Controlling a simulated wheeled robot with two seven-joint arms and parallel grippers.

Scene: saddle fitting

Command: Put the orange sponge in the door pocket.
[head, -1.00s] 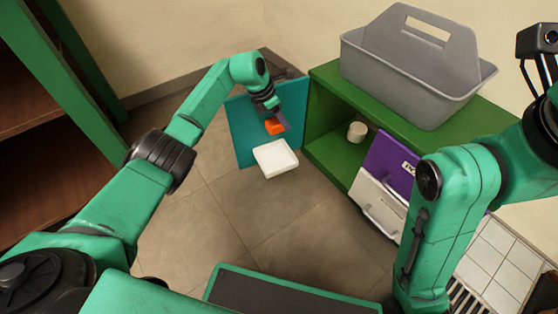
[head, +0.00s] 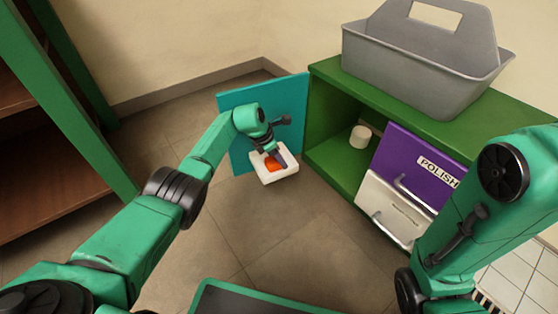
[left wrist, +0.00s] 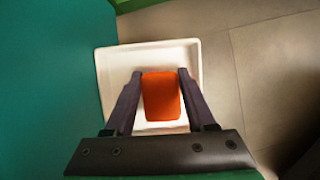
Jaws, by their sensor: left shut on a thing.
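The orange sponge (head: 272,164) is between the fingers of my left gripper (head: 272,157), which is shut on it. In the left wrist view the sponge (left wrist: 162,97) sits between the two dark fingers of the left gripper (left wrist: 161,82), over the white pocket. The white door pocket (head: 281,178) is a shallow open tray on the inside of the teal door (head: 293,105); its rim also shows in the left wrist view (left wrist: 150,48). The sponge appears inside the pocket's outline; I cannot tell whether it touches the floor. My right gripper is not in view.
The green cabinet (head: 325,165) stands open right of the door, with a pale round item (head: 360,136) inside. A grey caddy (head: 425,70) is on top. A purple drawer front labelled POLISH (head: 410,165) and a white one (head: 390,208) are at right. The floor before the door is clear.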

